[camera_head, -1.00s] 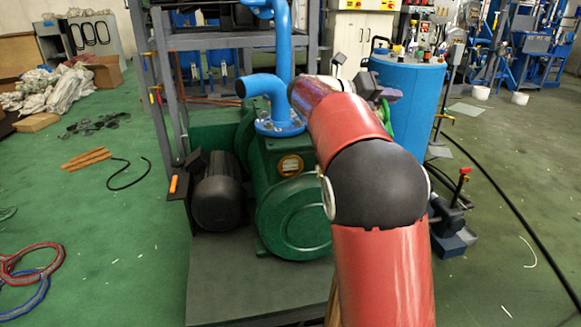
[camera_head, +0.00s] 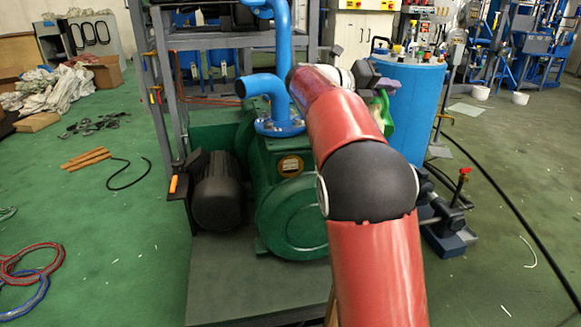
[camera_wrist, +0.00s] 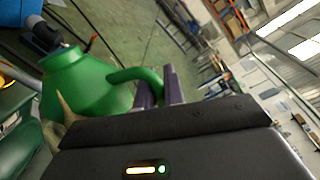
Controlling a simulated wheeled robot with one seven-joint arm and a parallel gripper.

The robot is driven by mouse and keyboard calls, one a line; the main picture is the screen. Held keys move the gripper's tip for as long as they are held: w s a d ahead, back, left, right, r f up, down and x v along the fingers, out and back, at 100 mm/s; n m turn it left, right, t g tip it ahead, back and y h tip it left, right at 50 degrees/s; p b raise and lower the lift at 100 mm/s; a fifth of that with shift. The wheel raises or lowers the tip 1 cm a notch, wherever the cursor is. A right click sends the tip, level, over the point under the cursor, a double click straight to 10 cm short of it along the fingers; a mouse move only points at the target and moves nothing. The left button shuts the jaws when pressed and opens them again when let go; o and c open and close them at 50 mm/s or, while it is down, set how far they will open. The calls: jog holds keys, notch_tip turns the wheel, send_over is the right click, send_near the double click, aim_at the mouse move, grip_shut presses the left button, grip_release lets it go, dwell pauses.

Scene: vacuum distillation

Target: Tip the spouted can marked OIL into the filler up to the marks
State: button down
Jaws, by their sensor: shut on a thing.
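My gripper (camera_wrist: 172,88) is shut on the can's curved handle (camera_wrist: 137,76). In the head view only a bit of the green can (camera_head: 388,112) shows past my red arm. No OIL lettering can be read. The green pump (camera_head: 292,215) stands in front of me with a round label on its side. I cannot make out the filler or its marks; my arm hides part of the pump.
A blue pipe elbow (camera_head: 262,88) rises from the pump beside a grey frame (camera_head: 170,110). A blue tank (camera_head: 412,105) stands behind the can at right. A red-handled valve (camera_head: 463,185) and a black hose are at right.

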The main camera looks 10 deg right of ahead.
aim_at(387, 133)
jog(key=shift+r, duration=0.15)
jog(key=shift+w+r+n, duration=0.5)
jog(key=shift+w+r, duration=0.15)
jog(key=shift+r, duration=0.1)
dwell(3.7)
jog(key=f+b, duration=0.2)
jog(key=b, duration=0.1)
jog(key=shift+s+f+m, duration=0.25)
jog(key=shift+s+m, duration=0.15)
jog(key=s+f+m+b, duration=0.1)
jog(key=f+b, duration=0.2)
jog(key=b, duration=0.2)
jog(key=s+f+m+b, duration=0.1)
jog(key=f+m+b, duration=0.1)
jog(key=f+b, duration=0.1)
jog(key=s+f+m+t+b, duration=0.1)
jog(key=s+f+m+b, duration=0.1)
jog(key=b, duration=0.4)
jog(key=shift+f+h+b, duration=0.3)
jog(key=shift+f, duration=0.3)
jog(key=shift+s+f+m+b, duration=0.5)
jog(key=shift+f+m, duration=0.2)
jog(key=shift+f, duration=0.1)
